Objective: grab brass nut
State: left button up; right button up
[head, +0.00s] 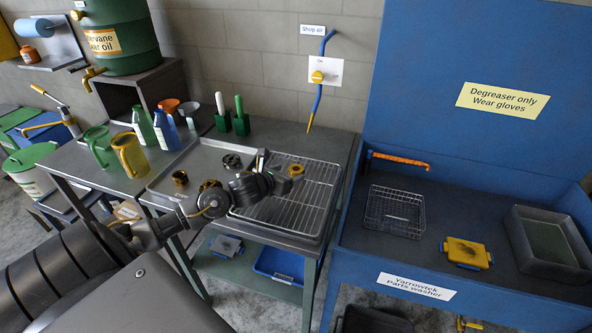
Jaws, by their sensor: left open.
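A ring-shaped brass nut (296,170) is at the upper part of the wire rack (318,190) on the steel bench. My left arm reaches in from the lower left across the bench. My left gripper (279,171) is open, with its fingers close to the left side of the nut. I cannot tell whether a finger touches the nut or how high the gripper is above the rack. My right gripper is not in view.
Jugs, bottles and green-based holders stand behind. A blue parts washer (350,235) stands to the right, with a wire basket (394,211) inside.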

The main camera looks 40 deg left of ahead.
aim_at(296, 169)
pick_arm(q)
jog(key=p+x, duration=0.1)
jog(key=x, duration=0.2)
jog(key=shift+w, duration=0.35)
jog(key=c, duration=1.1)
jog(key=shift+c, duration=1.3)
